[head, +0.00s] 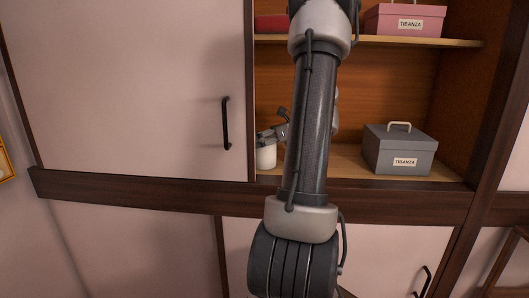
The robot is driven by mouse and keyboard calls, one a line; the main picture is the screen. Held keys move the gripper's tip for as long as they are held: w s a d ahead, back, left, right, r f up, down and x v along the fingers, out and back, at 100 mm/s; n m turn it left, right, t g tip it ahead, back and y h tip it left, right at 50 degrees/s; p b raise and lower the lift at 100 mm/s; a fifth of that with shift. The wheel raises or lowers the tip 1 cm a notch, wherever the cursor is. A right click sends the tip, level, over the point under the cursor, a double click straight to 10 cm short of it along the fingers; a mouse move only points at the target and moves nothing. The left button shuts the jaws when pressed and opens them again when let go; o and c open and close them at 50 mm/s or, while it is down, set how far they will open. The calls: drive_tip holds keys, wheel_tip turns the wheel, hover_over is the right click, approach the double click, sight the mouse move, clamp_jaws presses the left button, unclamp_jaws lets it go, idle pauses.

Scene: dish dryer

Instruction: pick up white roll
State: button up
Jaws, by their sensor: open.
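A white roll (266,157) stands upright on the lower open shelf of a wooden cabinet, near the shelf's left end. Its right side is close to my arm in the picture. My gripper (268,135) is partly in view just above the roll, left of my arm link. It is open, and its fingers reach toward the top of the roll. The gripper's wrist is partly hidden behind my arm, and I cannot tell whether the fingers touch the roll.
A grey lidded box (399,150) stands on the lower shelf (347,160) at right. A pink box (404,20) and a red item (271,23) are on the upper shelf. A white door (130,90) with a black handle (226,123) borders the opening on the left.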

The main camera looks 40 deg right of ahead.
drive_tip(key=c, duration=1.4)
